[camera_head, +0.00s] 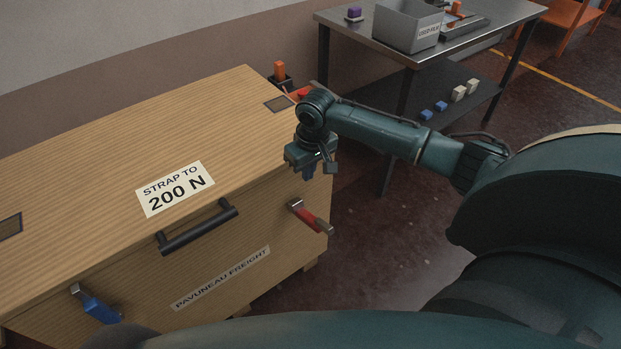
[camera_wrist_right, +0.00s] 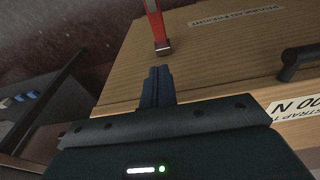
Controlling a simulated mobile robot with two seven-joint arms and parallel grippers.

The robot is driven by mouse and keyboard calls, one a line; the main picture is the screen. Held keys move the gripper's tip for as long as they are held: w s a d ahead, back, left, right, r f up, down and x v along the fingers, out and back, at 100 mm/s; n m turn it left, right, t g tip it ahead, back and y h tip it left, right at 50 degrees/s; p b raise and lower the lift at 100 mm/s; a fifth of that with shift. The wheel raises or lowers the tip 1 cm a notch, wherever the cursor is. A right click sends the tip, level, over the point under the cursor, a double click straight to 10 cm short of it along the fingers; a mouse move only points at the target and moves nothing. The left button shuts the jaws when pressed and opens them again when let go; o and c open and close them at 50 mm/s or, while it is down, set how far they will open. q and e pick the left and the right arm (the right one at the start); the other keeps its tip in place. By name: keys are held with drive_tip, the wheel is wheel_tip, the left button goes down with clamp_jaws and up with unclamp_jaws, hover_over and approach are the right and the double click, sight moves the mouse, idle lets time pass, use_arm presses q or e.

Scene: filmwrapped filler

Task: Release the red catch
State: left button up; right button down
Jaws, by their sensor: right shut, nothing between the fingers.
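The red catch (camera_head: 312,217) is on the front face of the wooden crate (camera_head: 250,235), near its right corner, with a metal piece at its upper end. In the right wrist view the red catch (camera_wrist_right: 155,25) shows just beyond my fingertips, apart from them. My right gripper (camera_head: 308,174) is above the catch at the crate's upper right edge. Its fingers (camera_wrist_right: 158,72) are shut together and empty, pointing toward the catch's metal end. My left gripper is not in view.
A blue catch (camera_head: 95,304) is at the crate's front left, and a black handle (camera_head: 198,228) is between the catches. A metal table (camera_head: 490,12) with a grey bin (camera_head: 408,28) stands behind right. Small blocks lie on its lower shelf (camera_head: 390,95). The floor right of the crate is open.

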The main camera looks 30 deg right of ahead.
drive_tip(key=b, duration=0.2)
hover_over(311, 218)
drive_tip(key=w, duration=0.2)
wheel_tip(311, 218, down, 9)
drive_tip(key=shift+w+a, duration=0.1)
drive_tip(key=shift+w, duration=0.05)
drive_tip(key=shift+s+f+p, duration=0.35)
drive_tip(key=shift+s+f, duration=0.8)
drive_tip(key=shift+f, duration=0.1)
